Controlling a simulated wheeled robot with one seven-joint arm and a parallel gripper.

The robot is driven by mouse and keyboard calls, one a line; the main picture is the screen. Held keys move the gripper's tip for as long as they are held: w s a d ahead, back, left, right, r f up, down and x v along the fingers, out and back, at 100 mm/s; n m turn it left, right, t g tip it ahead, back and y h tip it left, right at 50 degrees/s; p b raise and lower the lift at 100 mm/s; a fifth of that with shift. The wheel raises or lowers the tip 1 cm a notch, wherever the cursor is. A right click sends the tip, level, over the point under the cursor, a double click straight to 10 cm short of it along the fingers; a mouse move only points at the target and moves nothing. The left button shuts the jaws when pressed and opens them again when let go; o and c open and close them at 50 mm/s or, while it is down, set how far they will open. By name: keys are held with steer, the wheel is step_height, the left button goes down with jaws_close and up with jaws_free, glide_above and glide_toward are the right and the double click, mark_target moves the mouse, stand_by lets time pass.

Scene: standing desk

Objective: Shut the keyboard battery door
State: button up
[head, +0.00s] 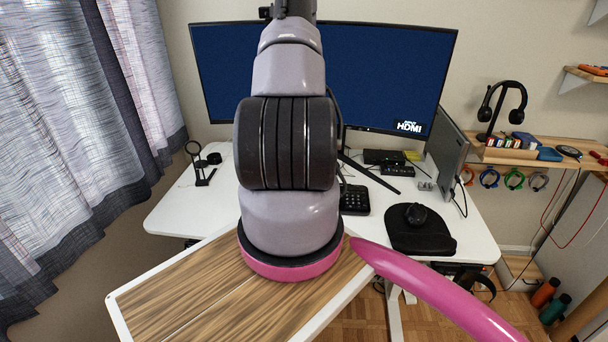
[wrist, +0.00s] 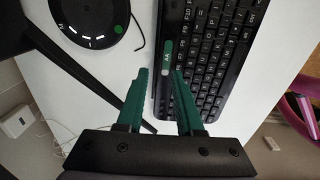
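The black keyboard (wrist: 222,50) lies on the white desk, at the right in the wrist view. Its dark left end (wrist: 164,25) carries a small green patch marked AA with a pale end; I cannot tell how far the battery door there stands open. In the head view only the keyboard's right part (head: 355,200) shows, and my arm hides the rest. My gripper (wrist: 160,72) has two green fingers spread apart. Their tips are close to the AA patch on either side; contact cannot be told. In the head view my arm hides the gripper.
A round black device (wrist: 92,22) and a dark monitor-stand leg (wrist: 95,68) lie left of the gripper in the wrist view. A mouse (head: 415,214) rests on a black pad (head: 425,238) right of the keyboard. The large monitor (head: 385,75) stands behind.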

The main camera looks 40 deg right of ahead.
step_height(320, 180, down, 5)
steer(key=shift+d+r, duration=0.1)
stand_by(0.3)
jaws_close()
stand_by(1.3)
